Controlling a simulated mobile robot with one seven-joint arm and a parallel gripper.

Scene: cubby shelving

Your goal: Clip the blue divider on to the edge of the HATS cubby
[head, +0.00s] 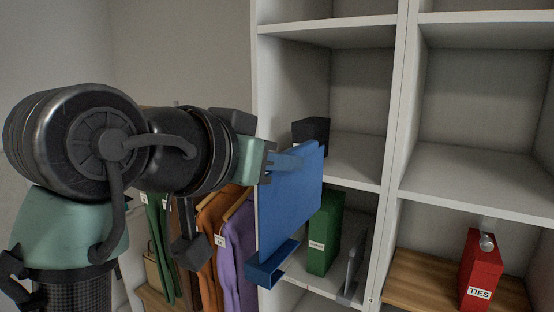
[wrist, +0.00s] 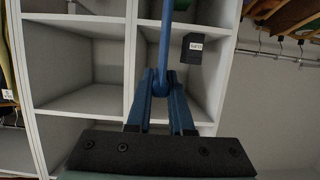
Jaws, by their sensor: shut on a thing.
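My gripper (head: 284,161) is shut on the blue divider (head: 292,197), a flat upright panel with a channel-like clip at its lower end. The divider is held in front of the left shelf column. In the wrist view my gripper (wrist: 163,88) shows with the divider (wrist: 165,38) edge-on between its fingers. Behind the divider in the head view, a black box (head: 312,132) stands in a cubby. The black box also shows in the wrist view (wrist: 192,50), with a label too small to read. No HATS label is readable, so I cannot tell which cubby that is.
A green box (head: 325,232) and a grey upright divider (head: 352,268) stand in the cubby below. A red box marked TIES (head: 479,270) is at lower right. Hanging clothes (head: 228,240) are left of the shelving. The upper right cubby (head: 480,170) is empty.

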